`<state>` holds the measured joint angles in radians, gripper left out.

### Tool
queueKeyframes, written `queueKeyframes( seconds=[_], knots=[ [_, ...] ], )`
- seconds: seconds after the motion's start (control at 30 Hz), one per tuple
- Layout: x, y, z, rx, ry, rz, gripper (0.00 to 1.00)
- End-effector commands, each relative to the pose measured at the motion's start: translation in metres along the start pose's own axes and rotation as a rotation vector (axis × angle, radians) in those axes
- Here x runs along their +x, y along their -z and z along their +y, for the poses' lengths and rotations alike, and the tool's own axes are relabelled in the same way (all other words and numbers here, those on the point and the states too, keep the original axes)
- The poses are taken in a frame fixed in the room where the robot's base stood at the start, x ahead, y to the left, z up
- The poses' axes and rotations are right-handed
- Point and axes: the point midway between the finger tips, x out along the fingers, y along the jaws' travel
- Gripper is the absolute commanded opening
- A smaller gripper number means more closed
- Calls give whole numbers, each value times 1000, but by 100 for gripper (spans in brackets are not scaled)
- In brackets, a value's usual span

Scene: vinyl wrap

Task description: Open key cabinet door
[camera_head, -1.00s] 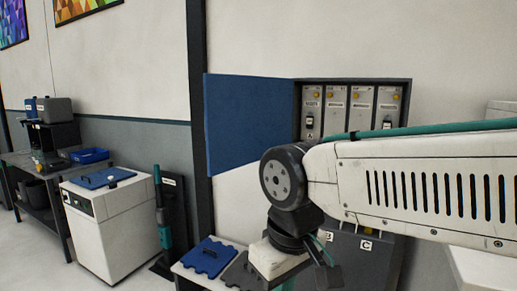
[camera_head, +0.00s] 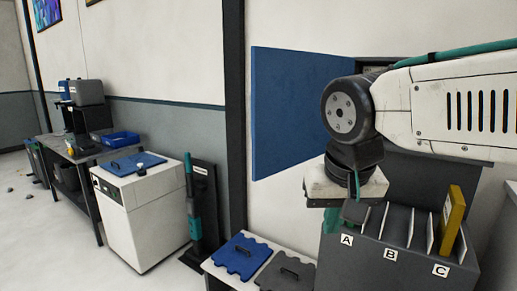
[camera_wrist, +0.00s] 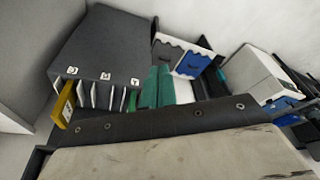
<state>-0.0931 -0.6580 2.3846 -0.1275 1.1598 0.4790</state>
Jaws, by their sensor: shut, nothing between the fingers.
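The key cabinet's blue door (camera_head: 288,118) stands swung open to the left, flat and wide, in the head view. Only a dark strip of the cabinet's top edge (camera_head: 370,62) shows beside it; my arm hides the keys and the inside. My gripper (camera_head: 331,220) hangs below the door's level, to the right of its lower edge, and points down near the dark rack. Its teal fingers also show in the wrist view (camera_wrist: 158,86), close together and empty. I see no contact between the gripper and the door.
A dark rack (camera_head: 392,255) marked A, B, C holds pale panels and a yellow piece (camera_head: 452,218). Blue (camera_head: 242,256) and grey (camera_head: 284,272) handled plates lie left of it. A white cabinet (camera_head: 146,215) stands farther left, with open floor in front.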

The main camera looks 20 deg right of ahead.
Motion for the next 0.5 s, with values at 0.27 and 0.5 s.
queueKeyframes(
  seconds=[0.27, 0.5],
  knots=[
    [-70, 111, -60, 503, 86, 254, 0],
    [-96, 145, -86, 697, 165, 328, 0]
  ],
)
